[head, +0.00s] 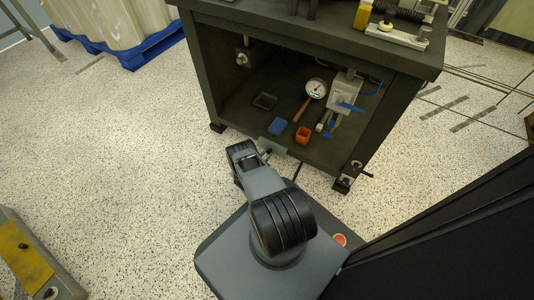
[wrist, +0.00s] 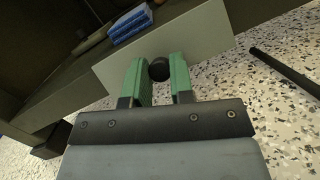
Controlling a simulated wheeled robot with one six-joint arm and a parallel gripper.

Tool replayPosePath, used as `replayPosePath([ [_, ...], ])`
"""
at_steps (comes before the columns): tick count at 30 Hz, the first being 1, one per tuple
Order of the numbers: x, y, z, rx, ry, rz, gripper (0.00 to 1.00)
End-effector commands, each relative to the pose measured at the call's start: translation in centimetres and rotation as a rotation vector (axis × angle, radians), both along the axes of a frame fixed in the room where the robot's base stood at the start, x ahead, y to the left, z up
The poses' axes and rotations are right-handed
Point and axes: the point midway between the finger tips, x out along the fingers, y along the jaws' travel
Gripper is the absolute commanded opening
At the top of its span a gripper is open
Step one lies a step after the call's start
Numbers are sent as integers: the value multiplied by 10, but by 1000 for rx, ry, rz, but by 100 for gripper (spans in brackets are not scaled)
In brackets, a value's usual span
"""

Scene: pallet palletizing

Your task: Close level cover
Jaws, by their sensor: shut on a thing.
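The cover appears as a flat grey plate (wrist: 205,40) with a round black knob (wrist: 159,69) in the wrist view. My gripper (wrist: 160,82) has its green fingers on either side of the knob and is shut on it. In the head view the plate (head: 273,146) shows at the front lower edge of the dark cabinet (head: 212,75), just beyond my gripper (head: 264,155). My arm hides part of it there. The plate's hinge and what lies behind it cannot be made out.
Inside the cabinet are a blue block (head: 278,126), an orange box (head: 303,136), a dark tray (head: 264,101), a round gauge (head: 316,88) and blue-handled valves (head: 349,107). A dark bar (wrist: 285,72) shows at right in the wrist view. Speckled floor (head: 120,150) is clear at left.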

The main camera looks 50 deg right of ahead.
Motion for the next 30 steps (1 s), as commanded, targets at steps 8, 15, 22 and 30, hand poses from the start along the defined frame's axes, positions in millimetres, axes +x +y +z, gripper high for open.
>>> replayPosePath([
  [8,2,-2,-4,-61,-17,3,0],
  [15,2,-3,-4,-71,-19,3,0],
  [22,2,-3,-4,-70,-19,2,0],
  [30,1,-3,-4,-69,-18,0,47],
])
